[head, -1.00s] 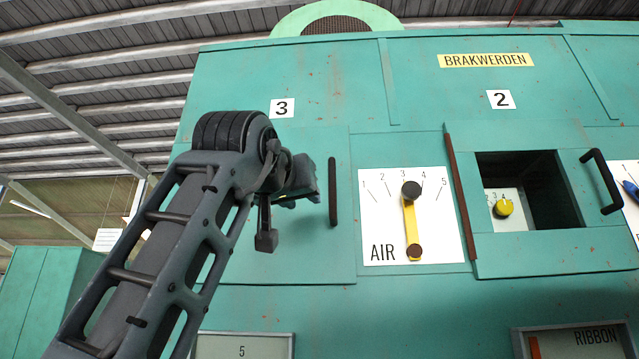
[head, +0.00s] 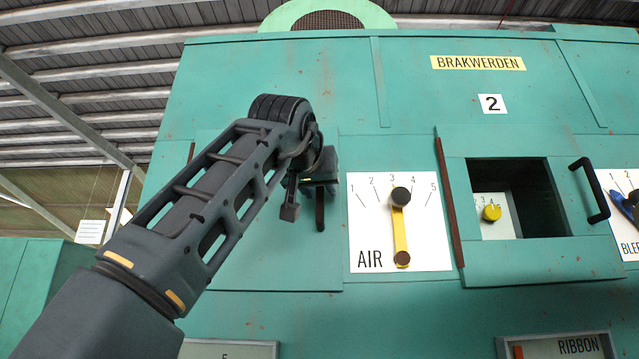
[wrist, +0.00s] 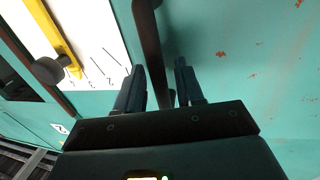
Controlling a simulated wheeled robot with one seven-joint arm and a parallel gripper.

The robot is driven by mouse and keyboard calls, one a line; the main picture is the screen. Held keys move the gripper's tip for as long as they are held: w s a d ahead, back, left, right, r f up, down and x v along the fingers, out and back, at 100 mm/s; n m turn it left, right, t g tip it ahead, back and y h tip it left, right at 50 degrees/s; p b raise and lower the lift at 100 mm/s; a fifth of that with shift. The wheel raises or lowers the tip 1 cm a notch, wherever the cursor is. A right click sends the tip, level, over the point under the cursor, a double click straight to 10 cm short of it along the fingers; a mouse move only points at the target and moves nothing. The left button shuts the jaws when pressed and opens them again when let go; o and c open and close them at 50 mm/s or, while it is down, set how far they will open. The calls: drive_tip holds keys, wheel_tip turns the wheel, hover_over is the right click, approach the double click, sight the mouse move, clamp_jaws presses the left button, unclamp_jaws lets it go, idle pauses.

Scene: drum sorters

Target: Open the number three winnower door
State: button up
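The number three door (head: 270,260) is a flat teal panel that looks shut in the head view. Its number plate is hidden behind my arm. A brown hinge strip (head: 190,152) shows at its left edge. Its dark upright bar handle (head: 320,212) is near its right edge, with the upper part hidden by my gripper (head: 321,178). In the wrist view the handle (wrist: 150,45) runs between the two fingers of my gripper (wrist: 161,85). The fingers are apart, with a gap seen beside the bar, so I see no firm grip.
Right of the door is a white AIR scale (head: 370,235) with a yellow lever (head: 400,230). Further right is the number 2 door (head: 540,258) with a square opening and a black handle (head: 590,190). A label panel (head: 230,350) lies below.

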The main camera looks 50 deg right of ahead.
drive_tip(key=shift+d, duration=0.15)
drive_tip(key=shift+c, duration=0.2)
clamp_jaws()
idle(0.3)
